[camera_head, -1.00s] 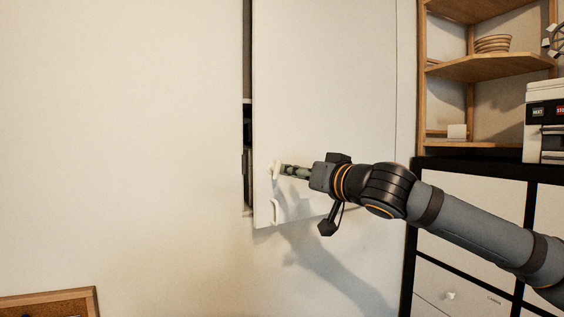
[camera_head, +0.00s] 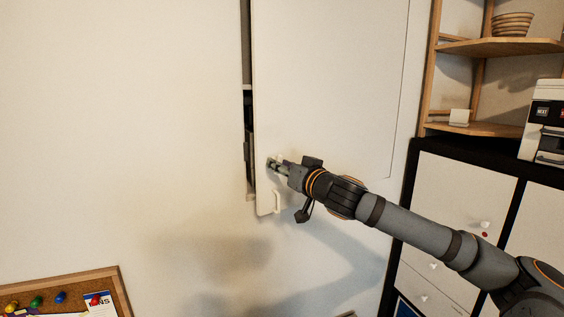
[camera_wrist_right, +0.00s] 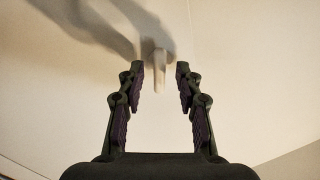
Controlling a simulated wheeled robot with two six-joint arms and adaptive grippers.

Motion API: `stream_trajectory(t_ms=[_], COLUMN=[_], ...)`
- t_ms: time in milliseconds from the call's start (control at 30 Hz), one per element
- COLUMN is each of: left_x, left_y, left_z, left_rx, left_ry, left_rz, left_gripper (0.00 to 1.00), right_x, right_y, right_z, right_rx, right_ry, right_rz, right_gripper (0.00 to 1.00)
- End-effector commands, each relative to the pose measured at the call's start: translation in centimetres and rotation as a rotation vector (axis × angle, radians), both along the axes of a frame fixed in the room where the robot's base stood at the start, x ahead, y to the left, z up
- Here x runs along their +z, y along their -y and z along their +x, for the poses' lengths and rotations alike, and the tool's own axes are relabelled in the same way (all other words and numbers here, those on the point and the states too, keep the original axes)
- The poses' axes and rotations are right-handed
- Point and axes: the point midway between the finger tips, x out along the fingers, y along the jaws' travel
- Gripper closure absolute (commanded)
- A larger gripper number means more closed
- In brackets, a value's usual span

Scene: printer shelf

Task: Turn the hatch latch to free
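The hatch (camera_head: 325,75) is a tall white door on the wall, with a narrow dark gap along its left edge. A white latch (camera_wrist_right: 158,78) shows in the right wrist view, a short peg pointing towards me between and just beyond the fingertips. In the head view the fingers mostly cover it. My right gripper (camera_head: 271,163) is at the hatch's lower left, above a small white handle (camera_head: 276,202). In the right wrist view its fingers (camera_wrist_right: 160,74) are spread on both sides of the latch, with space left on each side. My left gripper is out of view.
A wooden shelf (camera_head: 485,47) with stacked bowls (camera_head: 512,24) stands at the right. Below it is a black-framed drawer cabinet (camera_head: 450,185) bearing a white machine (camera_head: 547,120). A cork board (camera_head: 65,280) is at the lower left. The wall left of the hatch is clear.

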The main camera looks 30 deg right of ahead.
Motion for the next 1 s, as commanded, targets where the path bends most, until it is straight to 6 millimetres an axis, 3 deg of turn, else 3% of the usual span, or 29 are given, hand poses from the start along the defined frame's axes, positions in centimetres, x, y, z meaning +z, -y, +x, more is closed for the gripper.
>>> stream_trajectory(t_ms=[67,300,533,800,1000], left_x=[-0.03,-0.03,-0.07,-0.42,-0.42], left_y=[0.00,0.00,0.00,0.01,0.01], left_z=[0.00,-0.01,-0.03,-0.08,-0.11], left_rx=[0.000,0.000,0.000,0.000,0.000], left_ry=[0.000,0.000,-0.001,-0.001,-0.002], left_rz=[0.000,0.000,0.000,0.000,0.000], left_gripper=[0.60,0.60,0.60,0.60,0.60], right_x=[-0.01,0.02,0.03,0.06,0.09], right_y=[0.01,0.01,0.01,-0.06,-0.07], right_z=[-0.01,-0.01,-0.01,-0.01,-0.01], right_rx=[0.000,0.000,0.000,0.000,0.000], right_ry=[0.000,0.000,0.000,-0.009,-0.012], right_rz=[0.000,0.000,-0.013,-0.234,-0.287], right_gripper=[0.68,1.00,1.00,1.00,1.00])
